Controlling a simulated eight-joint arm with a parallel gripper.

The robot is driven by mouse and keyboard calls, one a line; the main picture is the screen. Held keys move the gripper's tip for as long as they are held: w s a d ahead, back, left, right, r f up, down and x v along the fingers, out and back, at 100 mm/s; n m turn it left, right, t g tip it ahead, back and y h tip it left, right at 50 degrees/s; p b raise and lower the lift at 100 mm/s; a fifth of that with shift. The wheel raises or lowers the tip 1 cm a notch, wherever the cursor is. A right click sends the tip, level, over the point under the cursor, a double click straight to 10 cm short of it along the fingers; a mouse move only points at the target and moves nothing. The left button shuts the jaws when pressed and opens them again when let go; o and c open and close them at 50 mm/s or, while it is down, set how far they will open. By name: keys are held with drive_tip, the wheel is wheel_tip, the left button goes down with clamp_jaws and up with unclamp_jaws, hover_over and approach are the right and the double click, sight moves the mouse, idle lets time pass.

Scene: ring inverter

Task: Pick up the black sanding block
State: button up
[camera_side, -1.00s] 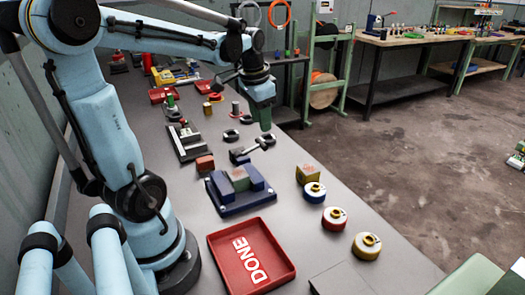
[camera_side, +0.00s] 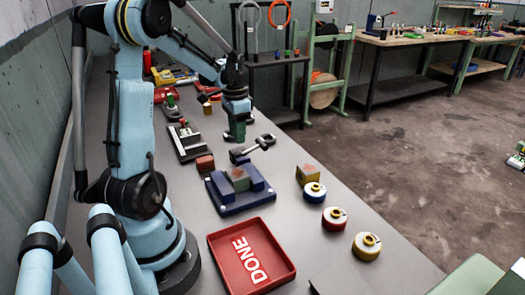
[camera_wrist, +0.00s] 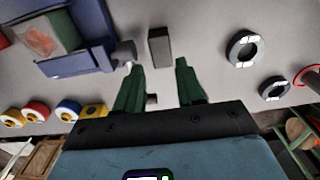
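In the wrist view, a dark block with a grey top (camera_wrist: 160,45), which looks like the sanding block, lies on the grey bench just beyond and between my fingertips. My gripper (camera_wrist: 158,63) has two green fingers spread apart, with nothing visibly held between them. In the side view, my gripper (camera_side: 236,128) points down above the bench, behind the blue vise. I cannot clearly pick out the sanding block in the side view; the gripper and nearby dark parts crowd that spot.
The blue vise (camera_side: 226,208) holds a greenish block close to my gripper; it also shows in the wrist view (camera_wrist: 90,62). A black ring (camera_wrist: 243,49) lies to the right. A red DONE tray (camera_side: 284,275) sits nearer the camera.

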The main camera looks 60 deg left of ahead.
sight(238, 150)
drive_tip(key=shift+a+f, duration=0.1)
drive_tip(key=shift+f, duration=2.7)
clamp_jaws()
